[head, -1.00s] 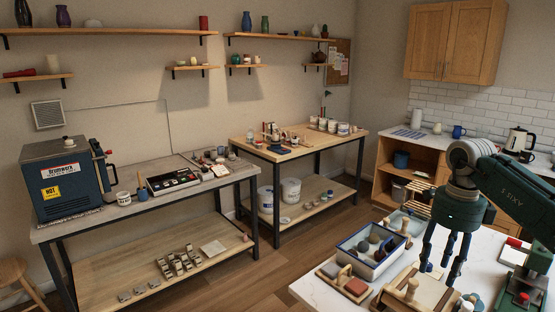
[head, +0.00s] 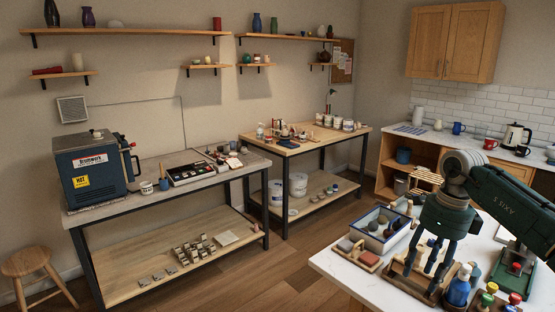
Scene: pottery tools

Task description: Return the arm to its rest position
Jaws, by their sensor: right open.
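My right gripper (head: 434,262) hangs from the dark green right arm (head: 505,200) at the right of the head view. Its fingers point down and are spread open, with nothing seen between them. It is in front of a wooden tool holder (head: 398,268) on the white table; I cannot tell whether the fingertips touch anything there. My left gripper is not in view.
The white table (head: 340,267) holds a blue-rimmed tray (head: 371,242) of rounded tools, a small board with sponge-like blocks (head: 357,254), a blue bottle (head: 458,287) and several colourful-topped bottles (head: 489,295).

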